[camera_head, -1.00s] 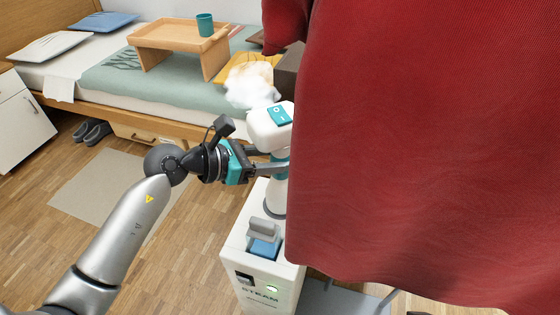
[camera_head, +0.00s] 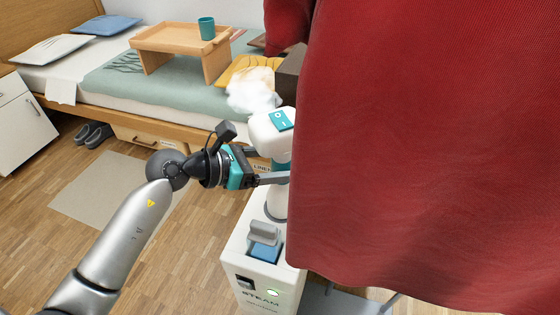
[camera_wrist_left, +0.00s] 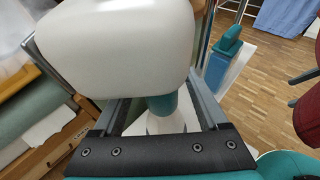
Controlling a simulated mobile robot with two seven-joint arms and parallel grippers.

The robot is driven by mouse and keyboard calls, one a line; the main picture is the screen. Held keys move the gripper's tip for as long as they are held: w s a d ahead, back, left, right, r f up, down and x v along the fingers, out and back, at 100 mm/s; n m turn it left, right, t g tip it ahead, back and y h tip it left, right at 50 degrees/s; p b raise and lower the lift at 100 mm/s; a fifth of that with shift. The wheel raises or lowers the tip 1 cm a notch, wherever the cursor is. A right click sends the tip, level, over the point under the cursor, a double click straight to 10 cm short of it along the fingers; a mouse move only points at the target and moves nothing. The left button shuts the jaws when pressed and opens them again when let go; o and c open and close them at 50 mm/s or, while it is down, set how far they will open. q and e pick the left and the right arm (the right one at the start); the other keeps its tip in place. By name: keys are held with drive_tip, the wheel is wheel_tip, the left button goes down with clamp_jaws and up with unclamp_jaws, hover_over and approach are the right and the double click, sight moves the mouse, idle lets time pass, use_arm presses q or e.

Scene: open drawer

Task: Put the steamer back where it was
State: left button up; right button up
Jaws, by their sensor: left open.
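The steamer's white head (camera_head: 268,130) with a teal switch panel stands upright on the white steamer base (camera_head: 255,275), and white steam puffs from it. My left gripper (camera_head: 272,166) is open, with its fingers either side of the steamer's neck just below the head. In the left wrist view the white head (camera_wrist_left: 120,45) fills the upper middle, with the teal neck (camera_wrist_left: 162,103) between the spread fingers; a gap shows beside the neck. The red garment hides the right side of the steamer. My right gripper is not in view.
The red garment (camera_head: 420,150) hangs close on the right. A grey and blue piece (camera_head: 265,245) sits on top of the base. The bed with a wooden tray table (camera_head: 180,38) and teal cup (camera_head: 206,28) is behind.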

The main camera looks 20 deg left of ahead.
use_arm(q)
drive_tip(key=shift+r, duration=0.25)
drive_tip(key=p+v, duration=0.2)
drive_tip(key=v, duration=1)
drive_tip(key=shift+p, duration=0.35)
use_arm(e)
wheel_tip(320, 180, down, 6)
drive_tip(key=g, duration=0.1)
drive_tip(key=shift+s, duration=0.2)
